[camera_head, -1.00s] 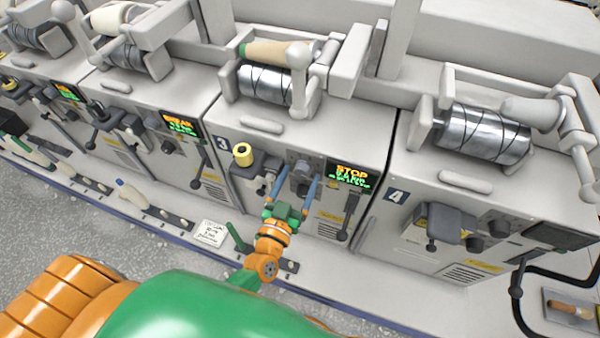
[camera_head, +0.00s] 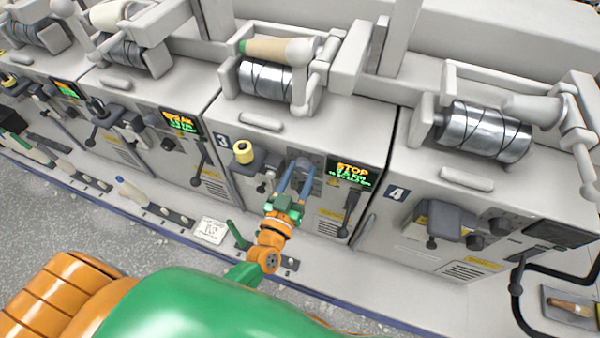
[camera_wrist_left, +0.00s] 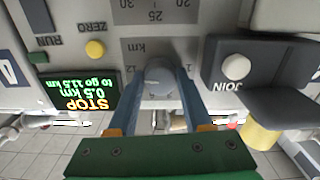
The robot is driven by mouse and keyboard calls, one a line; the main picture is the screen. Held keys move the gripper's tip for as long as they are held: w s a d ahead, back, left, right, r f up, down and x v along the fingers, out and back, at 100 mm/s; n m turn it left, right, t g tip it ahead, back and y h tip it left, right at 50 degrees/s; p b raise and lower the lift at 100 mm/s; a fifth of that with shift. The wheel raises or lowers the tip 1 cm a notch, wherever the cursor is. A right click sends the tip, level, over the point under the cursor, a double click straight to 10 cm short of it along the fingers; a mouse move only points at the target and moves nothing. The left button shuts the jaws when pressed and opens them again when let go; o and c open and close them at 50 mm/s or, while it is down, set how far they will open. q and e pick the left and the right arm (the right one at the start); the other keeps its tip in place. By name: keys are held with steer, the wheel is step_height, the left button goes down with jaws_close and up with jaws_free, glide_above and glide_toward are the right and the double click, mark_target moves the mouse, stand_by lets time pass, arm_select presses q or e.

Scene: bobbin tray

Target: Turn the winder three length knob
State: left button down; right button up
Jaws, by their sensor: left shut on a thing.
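Winder three (camera_head: 233,170), marked with a 3, stands in the middle of the head view. Its grey round length knob (camera_wrist_left: 158,76) sits below a km scale plate (camera_wrist_left: 158,48) in the left wrist view. My left gripper (camera_head: 298,167) is at the front panel, its blue fingers closed on the knob's two sides; they mostly hide the knob in the head view. The lit display (camera_head: 350,172) beside it reads STOP; it also shows upside down in the left wrist view (camera_wrist_left: 88,92), with 0.5 km and a "to go" line. My right gripper is not in view.
A dark JOIN unit (camera_wrist_left: 257,65) with a pale button and a yellow bobbin (camera_head: 243,152) sit close beside the knob. A yellow ZERO button (camera_wrist_left: 95,49) is on the other side. A dark lever (camera_head: 349,208) hangs below the display. Winder four (camera_head: 400,235) stands to the right.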

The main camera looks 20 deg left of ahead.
arm_select(q)
steer(key=n, duration=0.6)
steer(key=shift+n+b, duration=0.3)
steer(key=shift+n, duration=0.1)
stand_by(0.5)
steer(key=shift+c, duration=1.6)
jaws_free()
steer(key=shift+d, duration=0.1)
steer(key=s, duration=0.7)
steer(key=shift+b, duration=0.3)
